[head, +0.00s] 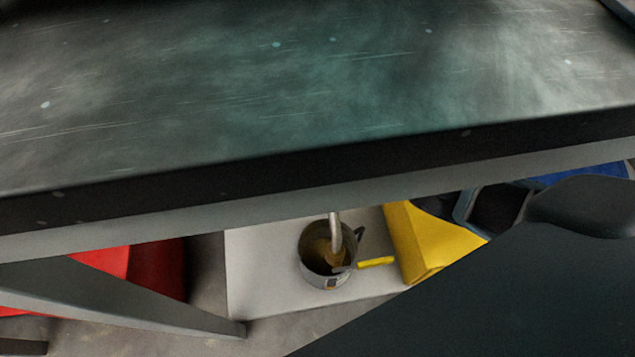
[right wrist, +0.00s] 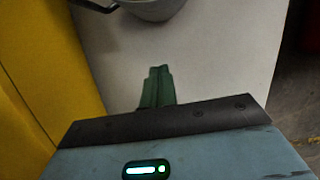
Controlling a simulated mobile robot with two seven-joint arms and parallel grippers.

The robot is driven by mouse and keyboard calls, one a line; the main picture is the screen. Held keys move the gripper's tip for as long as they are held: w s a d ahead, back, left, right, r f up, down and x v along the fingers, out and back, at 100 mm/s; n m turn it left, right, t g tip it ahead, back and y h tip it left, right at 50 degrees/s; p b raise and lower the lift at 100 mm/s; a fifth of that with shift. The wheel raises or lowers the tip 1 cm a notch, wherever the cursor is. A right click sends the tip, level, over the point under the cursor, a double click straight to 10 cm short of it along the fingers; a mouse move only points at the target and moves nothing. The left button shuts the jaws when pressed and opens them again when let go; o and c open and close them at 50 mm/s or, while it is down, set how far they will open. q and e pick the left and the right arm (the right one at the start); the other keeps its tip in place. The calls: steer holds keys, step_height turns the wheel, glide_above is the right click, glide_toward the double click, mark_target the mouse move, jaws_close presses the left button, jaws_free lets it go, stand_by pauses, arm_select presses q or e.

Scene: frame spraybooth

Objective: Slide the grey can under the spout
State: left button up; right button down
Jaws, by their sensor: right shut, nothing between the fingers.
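The grey can (head: 309,268) stands upright on a pale board (head: 262,270) below the bench edge. It has a dark side handle, and its inside looks brownish. A metal spout (head: 335,228) comes down over the can's opening as seen in the head view; its height above the rim is unclear. The can's lower part (right wrist: 153,8) shows at the top of the right wrist view. My right gripper (right wrist: 158,72) has green fingers, shut and empty, over the pale board and apart from the can. Its fingers are not visible in the head view. My left gripper is not in view.
The dark bench top (head: 300,90) covers the upper head view and hides much behind its edge. A red object (head: 155,268) is at left.

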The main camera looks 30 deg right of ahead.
mark_target(326, 228)
steer(key=b+x, duration=0.3)
steer(key=x, duration=0.5)
steer(key=shift+s+f, duration=0.1)
steer(key=shift+s+a+p, duration=0.2)
steer(key=shift+s+p, duration=0.15)
steer(key=shift+s, duration=0.55)
steer(key=shift+s+a+p, duration=0.2)
steer(key=shift+s+p, duration=0.1)
steer(key=shift+s, duration=0.65)
steer(key=shift+s+a+r+p, duration=0.1)
steer(key=shift+s+p, duration=0.45)
steer(key=shift+s, duration=0.05)
steer(key=shift+s+a+r+p, duration=0.15)
steer(key=shift+s+p, duration=0.4)
steer(key=shift+s, duration=0.25)
steer(key=shift+f, duration=0.15)
